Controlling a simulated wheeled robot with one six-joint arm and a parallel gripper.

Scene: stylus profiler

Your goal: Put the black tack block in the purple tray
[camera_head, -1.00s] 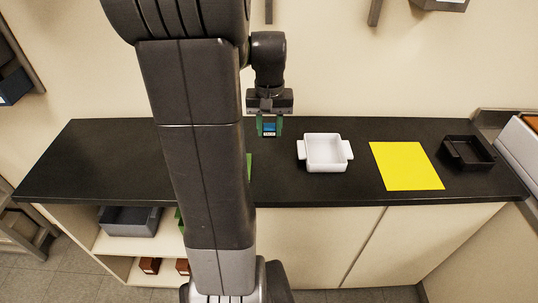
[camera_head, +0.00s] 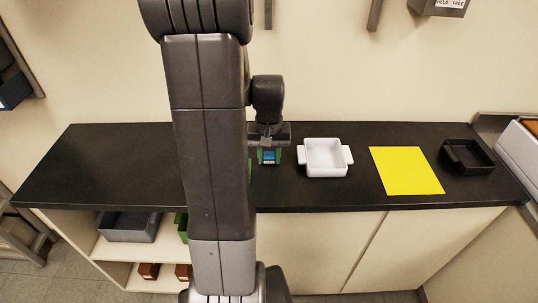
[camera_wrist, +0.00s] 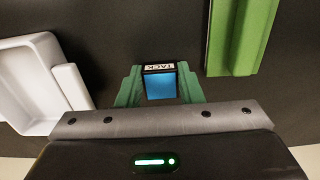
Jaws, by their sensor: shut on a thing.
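My gripper (camera_head: 269,157), with green fingers, is shut on the tack block (camera_head: 269,157). In the wrist view the block (camera_wrist: 160,85) sits between the two fingertips; it shows a blue face, dark edges and a white label reading "TACK". The gripper is over the black counter, left of a white tray; I cannot tell whether the block touches the counter. No purple tray shows in any view.
The white tray (camera_head: 325,172) stands close to the right of my gripper. A yellow mat (camera_head: 406,171) and a black tray (camera_head: 468,168) lie further right. A green object (camera_wrist: 240,38) is partly hidden behind my arm. The counter's left part is clear.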

